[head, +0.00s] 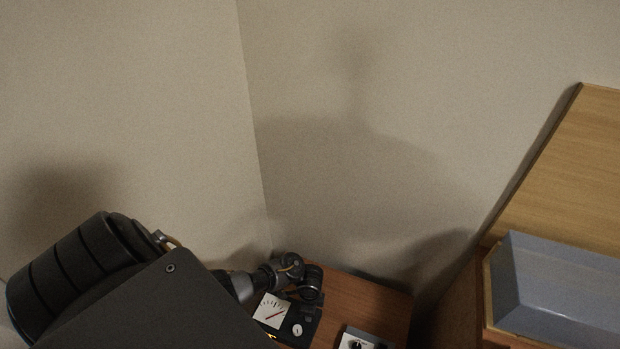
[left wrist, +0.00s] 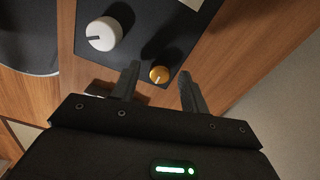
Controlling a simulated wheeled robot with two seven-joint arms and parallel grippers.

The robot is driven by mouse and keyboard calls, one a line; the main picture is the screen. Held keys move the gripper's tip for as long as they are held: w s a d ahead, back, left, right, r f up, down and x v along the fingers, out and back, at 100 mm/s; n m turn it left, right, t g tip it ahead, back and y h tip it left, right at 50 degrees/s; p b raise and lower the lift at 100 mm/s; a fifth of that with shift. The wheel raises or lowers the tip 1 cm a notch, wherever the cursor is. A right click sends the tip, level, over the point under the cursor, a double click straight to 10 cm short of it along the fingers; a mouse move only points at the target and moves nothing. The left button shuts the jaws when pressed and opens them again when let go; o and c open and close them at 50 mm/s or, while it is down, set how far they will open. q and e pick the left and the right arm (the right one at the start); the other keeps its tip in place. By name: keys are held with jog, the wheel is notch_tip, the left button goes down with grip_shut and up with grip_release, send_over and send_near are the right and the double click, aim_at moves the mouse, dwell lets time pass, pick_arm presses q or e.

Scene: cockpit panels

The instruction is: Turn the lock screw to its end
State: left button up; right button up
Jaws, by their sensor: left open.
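The lock screw (left wrist: 159,74), a small brass-yellow round head with a dark slot line, sits on a dark panel (left wrist: 150,30) in the left wrist view. My left gripper (left wrist: 160,84) is open, with one dark finger on each side of the screw as seen in this view. Whether the fingers touch it or stand above it, I cannot tell. In the head view my dark arm fills the lower left, and I cannot make out the screw or the left fingertips there. My right gripper is in neither view.
A white knob (left wrist: 104,33) with a dark pointer line is on the same panel. A grey box (head: 560,290) is at right.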

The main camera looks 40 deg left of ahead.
pick_arm(q)
jog(key=shift+f, duration=0.1)
jog(key=shift+c, duration=0.5)
grip_shut()
